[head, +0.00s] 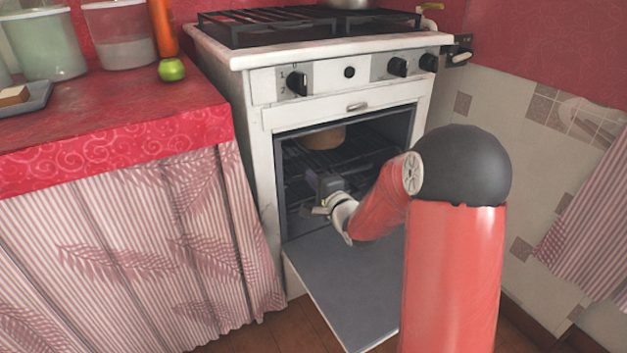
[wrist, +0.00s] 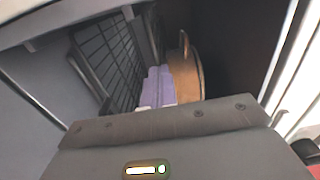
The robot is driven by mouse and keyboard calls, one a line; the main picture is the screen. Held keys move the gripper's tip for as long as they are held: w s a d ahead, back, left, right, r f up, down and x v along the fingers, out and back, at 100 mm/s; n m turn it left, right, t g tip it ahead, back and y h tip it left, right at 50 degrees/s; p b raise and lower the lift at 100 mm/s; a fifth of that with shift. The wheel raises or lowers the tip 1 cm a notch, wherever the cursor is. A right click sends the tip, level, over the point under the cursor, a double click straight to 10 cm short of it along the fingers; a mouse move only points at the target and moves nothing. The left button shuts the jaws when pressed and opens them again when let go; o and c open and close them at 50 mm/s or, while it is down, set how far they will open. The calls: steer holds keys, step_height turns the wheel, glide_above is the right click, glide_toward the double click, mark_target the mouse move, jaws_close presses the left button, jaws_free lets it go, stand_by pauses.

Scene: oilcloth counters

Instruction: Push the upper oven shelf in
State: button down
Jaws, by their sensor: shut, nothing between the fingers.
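The white oven (head: 262,150) has its door (head: 345,275) folded down flat. The upper shelf (head: 372,152), a dark wire rack, is inside the cavity, with a round brown vessel (head: 322,136) on it. My gripper (head: 314,180) is at the oven opening, low and in front of the shelf. Its purple fingers are together and empty in the wrist view (wrist: 157,85). The brown vessel (wrist: 186,76) shows just right of them and a dark wire grid (wrist: 108,62) to their left. Whether the fingers touch the shelf cannot be told.
The open door juts out below my arm. A counter with a red oilcloth (head: 120,125) stands left of the oven, holding clear tubs (head: 122,35) and a green fruit (head: 171,70). Knobs (head: 297,83) project above the opening. A tiled wall (head: 510,110) is on the right.

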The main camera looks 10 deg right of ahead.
mark_target(305, 169)
steer(key=x, duration=0.4)
steer(key=shift+w, duration=0.2)
steer(key=shift+w+a+r, duration=0.1)
steer(key=shift+r, duration=0.1)
